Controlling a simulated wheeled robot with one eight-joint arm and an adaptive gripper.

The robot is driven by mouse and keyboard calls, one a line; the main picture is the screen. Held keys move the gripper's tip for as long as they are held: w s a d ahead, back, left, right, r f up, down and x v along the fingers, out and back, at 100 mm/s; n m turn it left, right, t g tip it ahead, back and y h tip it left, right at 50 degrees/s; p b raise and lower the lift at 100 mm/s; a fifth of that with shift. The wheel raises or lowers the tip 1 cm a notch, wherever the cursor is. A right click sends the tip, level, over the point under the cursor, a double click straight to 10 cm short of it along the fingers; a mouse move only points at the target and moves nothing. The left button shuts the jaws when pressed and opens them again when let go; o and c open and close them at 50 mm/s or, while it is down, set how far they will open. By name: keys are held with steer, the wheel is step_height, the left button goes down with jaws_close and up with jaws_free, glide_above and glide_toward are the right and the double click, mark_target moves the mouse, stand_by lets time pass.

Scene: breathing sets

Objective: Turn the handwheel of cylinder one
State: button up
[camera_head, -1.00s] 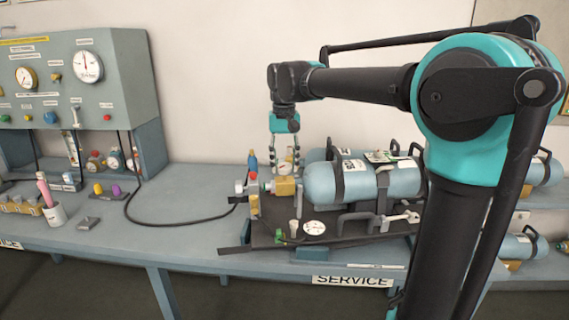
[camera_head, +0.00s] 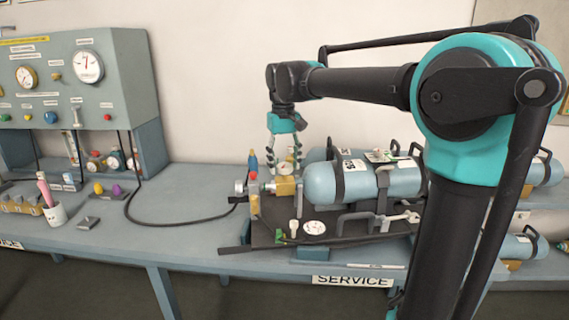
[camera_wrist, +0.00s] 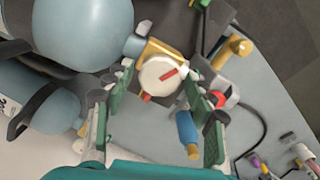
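The cylinder (camera_head: 330,184) lies on its side in a dark cradle on the bench. Its brass valve (camera_head: 287,186) is at its left end. In the wrist view, a round white wheel-like top with a red mark (camera_wrist: 160,80) sits on the brass valve; I take it as the handwheel. My gripper (camera_head: 285,165) points down over the valve. The wrist view shows its green fingers (camera_wrist: 163,75) apart, on either side of the white top. I cannot tell if they touch it. The large cylinder (camera_wrist: 85,30) fills the upper left there.
A red-and-blue fitting (camera_head: 253,165) stands left of the valve, with a black hose (camera_head: 170,220) running to the gauge panel (camera_head: 120,90). A second cylinder lies behind. A pen cup (camera_head: 56,213) stands at the left. The bench between is mostly clear.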

mark_target(284, 165)
stand_by(0.3)
step_height(284, 165, up, 12)
steer(key=shift+a, duration=0.15)
stand_by(0.4)
stand_by(4.4)
